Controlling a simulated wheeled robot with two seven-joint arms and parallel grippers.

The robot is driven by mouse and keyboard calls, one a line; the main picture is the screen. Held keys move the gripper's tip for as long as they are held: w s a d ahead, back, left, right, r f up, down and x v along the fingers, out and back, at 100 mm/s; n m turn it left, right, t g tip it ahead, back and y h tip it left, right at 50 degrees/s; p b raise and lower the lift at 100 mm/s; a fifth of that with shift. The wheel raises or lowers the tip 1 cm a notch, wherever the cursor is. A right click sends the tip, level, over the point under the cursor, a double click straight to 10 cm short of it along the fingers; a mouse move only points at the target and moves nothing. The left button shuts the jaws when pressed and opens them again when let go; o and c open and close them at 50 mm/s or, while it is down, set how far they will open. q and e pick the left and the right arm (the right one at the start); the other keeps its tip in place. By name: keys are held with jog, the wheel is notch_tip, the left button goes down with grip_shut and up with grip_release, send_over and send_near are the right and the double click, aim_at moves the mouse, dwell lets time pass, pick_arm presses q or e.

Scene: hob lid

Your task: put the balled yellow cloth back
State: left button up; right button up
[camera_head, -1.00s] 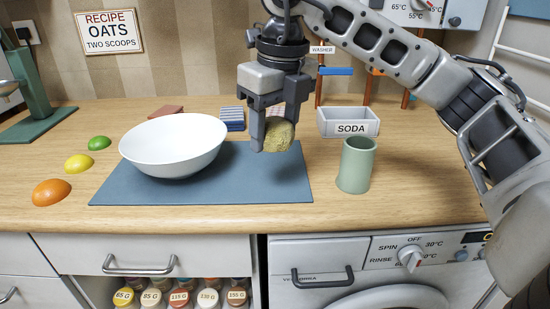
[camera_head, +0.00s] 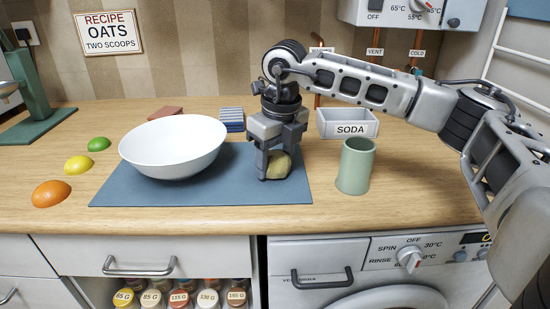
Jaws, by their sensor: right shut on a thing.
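The balled yellow cloth (camera_head: 280,165) is between the fingers of my right gripper (camera_head: 273,170), which is shut on it. The gripper points down over the right part of the blue mat (camera_head: 235,190). The cloth is low, at or just above the mat; I cannot tell whether it touches. Part of the cloth is hidden behind a finger. My left gripper is not in view.
A white bowl (camera_head: 175,145) sits on the mat to the left of the gripper. A green cup (camera_head: 356,166) stands right of the mat. Behind are a SODA box (camera_head: 348,123) and a striped blue cloth (camera_head: 231,119). Fruits, including an orange (camera_head: 51,193), lie at left.

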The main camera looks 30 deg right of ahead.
aim_at(280, 157)
jog(key=shift+f, duration=0.2)
jog(key=o, duration=0.9)
jog(key=shift+r, duration=0.2)
jog(key=shift+r, duration=0.25)
jog(key=r, duration=0.3)
jog(key=s+r, duration=0.1)
jog(key=r, duration=0.7)
jog(key=shift+s+d+r, duration=0.1)
jog(key=shift+s+r, duration=0.15)
